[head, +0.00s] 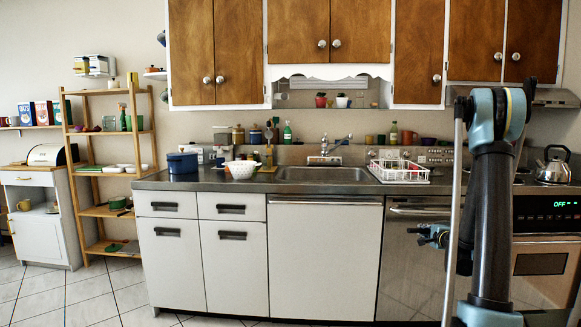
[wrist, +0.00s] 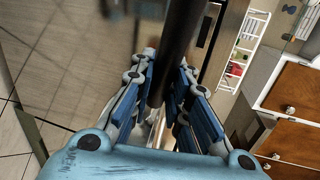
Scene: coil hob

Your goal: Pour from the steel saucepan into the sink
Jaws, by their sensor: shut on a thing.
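The sink (head: 325,174) is set into the steel counter at the middle of the head view, with its tap behind it. My gripper (wrist: 167,58) is shut in the wrist view on a dark, bar-like handle (wrist: 182,35), which runs between the blue finger pads and out of the top edge. I take this to be the handle of the steel saucepan. The pan's body cannot be made out in either view. In the head view the gripper end (head: 432,235) shows only partly beside my arm, in front of the steel dishwasher and below counter height, to the right of the sink.
A white dish rack (head: 400,171) stands right of the sink; it also shows in the wrist view (wrist: 246,45). A white colander (head: 241,170) and a blue container (head: 182,163) stand left of it. A kettle (head: 554,166) sits on the hob at right. Wooden cabinets hang above.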

